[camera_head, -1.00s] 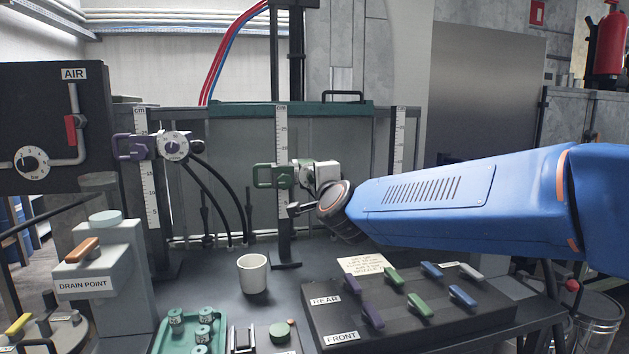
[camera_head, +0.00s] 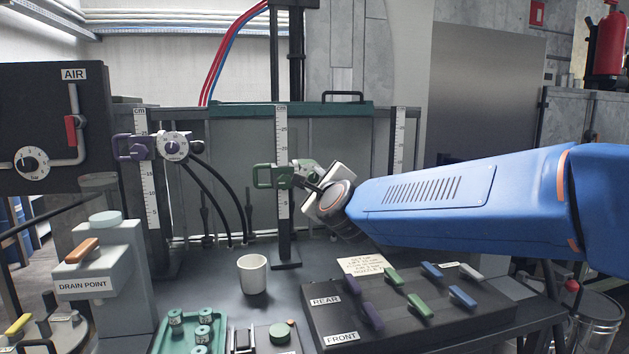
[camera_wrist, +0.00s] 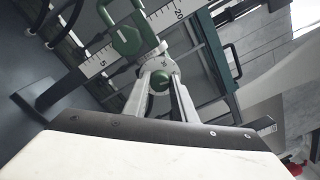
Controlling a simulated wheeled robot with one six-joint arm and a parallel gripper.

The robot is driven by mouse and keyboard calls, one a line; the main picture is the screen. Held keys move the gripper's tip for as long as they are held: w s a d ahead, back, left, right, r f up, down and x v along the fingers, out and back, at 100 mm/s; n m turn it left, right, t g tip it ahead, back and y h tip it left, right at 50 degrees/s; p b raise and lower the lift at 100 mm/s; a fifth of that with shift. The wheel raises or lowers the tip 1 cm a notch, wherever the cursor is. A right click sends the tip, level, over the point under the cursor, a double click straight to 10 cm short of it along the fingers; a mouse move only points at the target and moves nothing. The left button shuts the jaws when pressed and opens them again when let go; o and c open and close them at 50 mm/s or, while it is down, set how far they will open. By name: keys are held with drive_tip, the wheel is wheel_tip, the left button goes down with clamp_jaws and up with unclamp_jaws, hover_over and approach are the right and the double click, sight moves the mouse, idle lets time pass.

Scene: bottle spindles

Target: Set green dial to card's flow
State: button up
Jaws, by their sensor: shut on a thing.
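My gripper (camera_head: 305,176) comes in from the right and is shut on the green dial. The dial's scale and pointer are hidden behind my fingers. The cream card (camera_head: 363,264) lies behind the lever box, and its writing is too small to read.
A purple clamp with a white-faced dial (camera_head: 173,147) is on the left post. A white cup (camera_head: 252,274) stands below the middle post. A black box with coloured levers (camera_head: 405,312) is at the front right. The drain point block (camera_head: 95,268) is at left.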

idle(0.4)
drive_tip(key=o, duration=1)
drive_tip(key=shift+o, duration=0.2)
drive_tip(key=v, duration=1.7)
drive_tip(key=shift+s, duration=0.25)
drive_tip(key=shift+s+d+r, duration=0.1)
drive_tip(key=shift+d, duration=0.05)
